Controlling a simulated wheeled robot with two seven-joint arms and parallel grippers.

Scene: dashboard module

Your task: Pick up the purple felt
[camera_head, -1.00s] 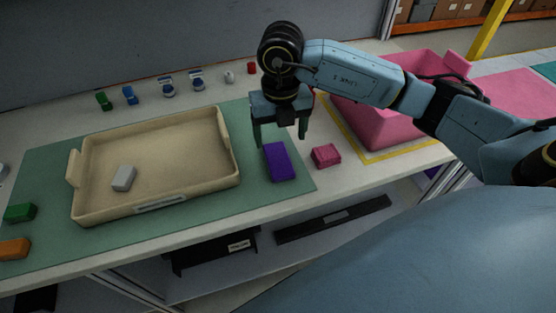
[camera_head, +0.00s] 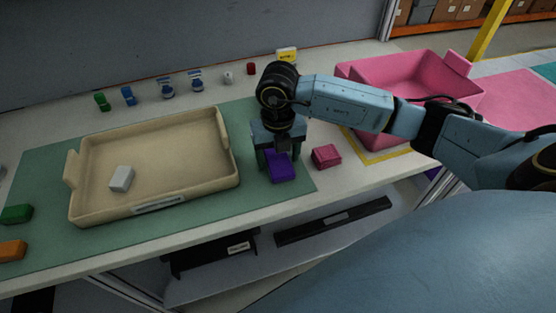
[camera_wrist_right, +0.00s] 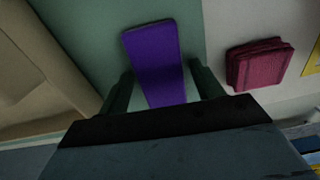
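The purple felt (camera_head: 281,168) is a small purple block on the green mat (camera_head: 190,210), right of the beige tray. My right gripper (camera_head: 278,168) is lowered over it from above, with one finger on each side. In the right wrist view the purple felt (camera_wrist_right: 154,62) lies between the two open fingers (camera_wrist_right: 160,88), with a gap on both sides. The gripper hides part of the felt's far end in the head view. My left gripper is not in view.
A beige tray (camera_head: 210,190) holding a grey-white block (camera_head: 122,179) stands to the left. A crimson block (camera_head: 326,156) lies close on the right, also in the wrist view (camera_wrist_right: 258,62). A pink bin (camera_head: 440,75) stands behind the arm. Several small items line the back.

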